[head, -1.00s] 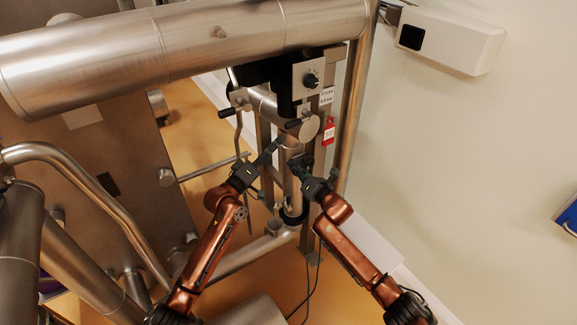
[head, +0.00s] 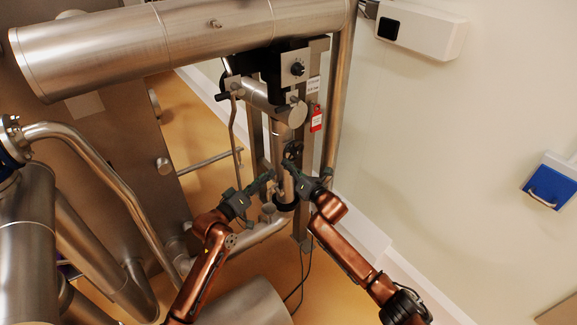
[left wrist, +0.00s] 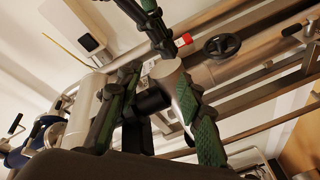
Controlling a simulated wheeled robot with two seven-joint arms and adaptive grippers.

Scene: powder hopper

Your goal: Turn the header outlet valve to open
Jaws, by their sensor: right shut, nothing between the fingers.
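The large steel header pipe (head: 130,45) crosses the top of the head view. Below it hang dark valve fittings, with a dial plate (head: 296,67) and a steel cylinder end (head: 297,115). A dark handwheel (head: 293,149) sits lower on the vertical pipe, and it also shows in the left wrist view (left wrist: 222,45). I cannot tell which fitting is the header outlet valve. My left gripper (head: 270,182) is open beside the vertical pipe, its green-padded fingers apart in the left wrist view (left wrist: 158,105). My right gripper (head: 290,168) is shut and empty, just below the handwheel.
A red tag (head: 316,118) hangs on the frame. A vertical pipe (head: 338,110) stands right of it. A curved pipe (head: 100,165) and tank wall fill the left.

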